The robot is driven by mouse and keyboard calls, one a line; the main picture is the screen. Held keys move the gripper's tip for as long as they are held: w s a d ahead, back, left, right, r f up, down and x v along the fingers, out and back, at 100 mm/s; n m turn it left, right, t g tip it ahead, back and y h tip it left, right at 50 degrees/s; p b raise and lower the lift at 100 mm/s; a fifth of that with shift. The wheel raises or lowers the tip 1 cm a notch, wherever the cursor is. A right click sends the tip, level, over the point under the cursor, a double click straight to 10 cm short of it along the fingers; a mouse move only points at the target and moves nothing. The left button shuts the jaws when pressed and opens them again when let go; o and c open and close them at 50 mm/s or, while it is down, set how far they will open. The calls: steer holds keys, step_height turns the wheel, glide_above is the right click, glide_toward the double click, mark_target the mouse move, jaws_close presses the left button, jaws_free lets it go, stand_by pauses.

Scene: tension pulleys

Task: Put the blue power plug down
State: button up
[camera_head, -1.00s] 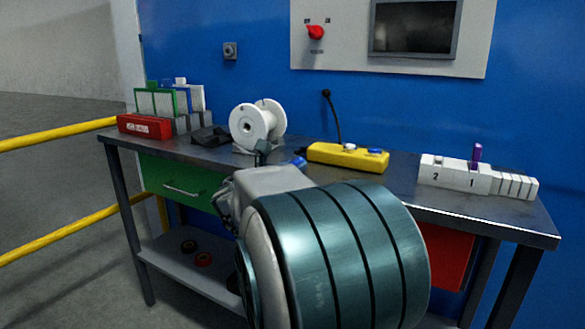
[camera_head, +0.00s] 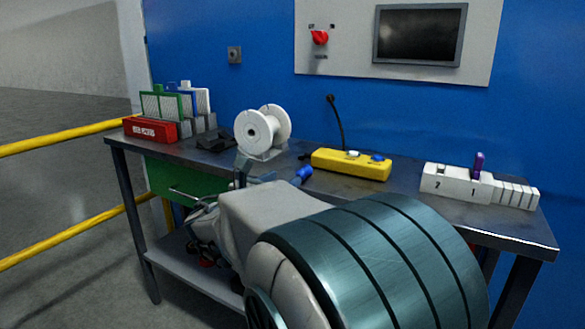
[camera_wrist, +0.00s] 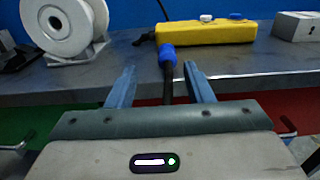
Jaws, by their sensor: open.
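The blue power plug (camera_head: 304,174) is at the front part of the workbench top, in front of the yellow power strip. In the wrist view the blue plug (camera_wrist: 168,55) is just beyond my fingertips, with a dark cable (camera_wrist: 168,88) running back between the fingers. My gripper (camera_wrist: 159,72) is open, one finger on each side of the cable, and neither finger visibly touches the plug. In the head view my gripper (camera_head: 264,180) is at the bench's front edge, partly hidden by my own arm. Whether the plug rests fully on the bench cannot be told.
The yellow power strip (camera_head: 335,165), with a white and a blue plug in it, lies behind. A white spool (camera_head: 248,128) stands to the left, past it a red box (camera_head: 150,131). A white numbered block (camera_head: 450,184) is at right. The bench top (camera_head: 400,187) between strip and block is clear.

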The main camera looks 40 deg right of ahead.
steer(key=s+a+f+m+g+y, duration=0.35)
steer(key=s+a+f+m, duration=0.2)
steer(key=f, duration=0.25)
steer(key=s+a+f+m+g+y, duration=0.2)
steer(key=s+a+f+m+y, duration=0.25)
steer(key=s+f+m, duration=0.2)
steer(key=s+a+f+m+y, duration=0.2)
steer(key=a+f+m+y, duration=0.1)
steer(key=a+m+y, duration=0.1)
steer(key=s+a+f+m+y, duration=0.2)
steer(key=a+f+m+y, duration=0.2)
steer(key=a, duration=0.5)
steer(key=shift+a+m+y+p, duration=0.2)
steer(key=shift+m+y+p, duration=0.2)
steer(key=shift+m, duration=0.8)
steer(key=shift+s, duration=0.1)
